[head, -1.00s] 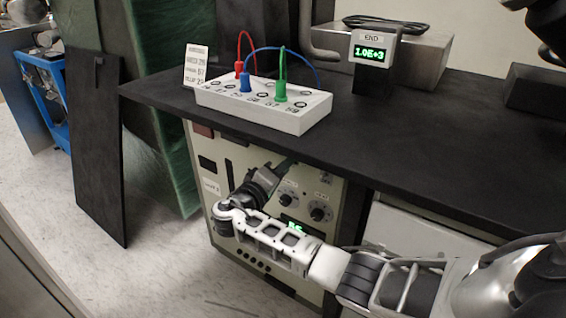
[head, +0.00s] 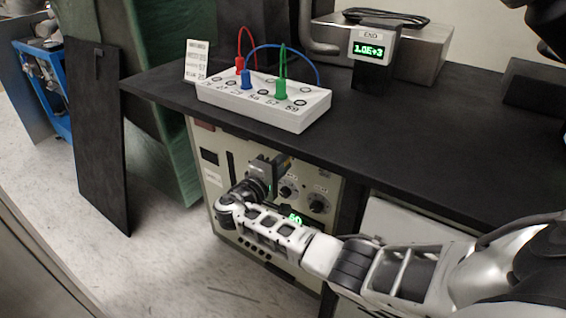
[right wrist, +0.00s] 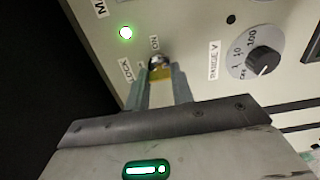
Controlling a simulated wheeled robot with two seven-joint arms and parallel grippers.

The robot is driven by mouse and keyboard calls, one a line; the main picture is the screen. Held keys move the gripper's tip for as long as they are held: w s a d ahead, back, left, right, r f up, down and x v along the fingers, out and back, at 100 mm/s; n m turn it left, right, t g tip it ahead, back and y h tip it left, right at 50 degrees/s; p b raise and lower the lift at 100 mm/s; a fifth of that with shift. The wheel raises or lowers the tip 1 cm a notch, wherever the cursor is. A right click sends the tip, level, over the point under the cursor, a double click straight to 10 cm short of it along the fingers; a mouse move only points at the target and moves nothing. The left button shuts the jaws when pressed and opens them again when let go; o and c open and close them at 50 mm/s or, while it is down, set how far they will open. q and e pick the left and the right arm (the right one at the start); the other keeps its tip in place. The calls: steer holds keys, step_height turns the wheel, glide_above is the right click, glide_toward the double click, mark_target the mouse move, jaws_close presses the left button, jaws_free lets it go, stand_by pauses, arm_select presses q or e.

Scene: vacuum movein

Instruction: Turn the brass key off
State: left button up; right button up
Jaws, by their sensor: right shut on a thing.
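The brass key (right wrist: 160,73) is in a switch on the panel, in the right wrist view. The labels LOCK and ON stand beside the switch. My right gripper (right wrist: 161,85) is shut on the key, with a fingertip on each side of it. The fingers hide part of the key, so I cannot tell its exact angle. In the head view my right gripper (head: 270,163) is at the front panel of the pale instrument cabinet (head: 212,178) under the bench. The key is hidden there. My left gripper is not in view.
A green lamp (right wrist: 125,33) is lit near the switch, and a RANGE V knob (right wrist: 262,61) is to the right. The black bench top (head: 380,130) overhangs the cabinet. A white socket box (head: 290,118) with cables stands on it. A dark board (head: 100,140) leans at left.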

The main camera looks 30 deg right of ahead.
steer(key=shift+a, duration=0.1)
steer(key=o, duration=1)
steer(key=v, duration=1.6)
steer(key=shift+f+p, duration=0.1)
steer(key=shift+p, duration=0.2)
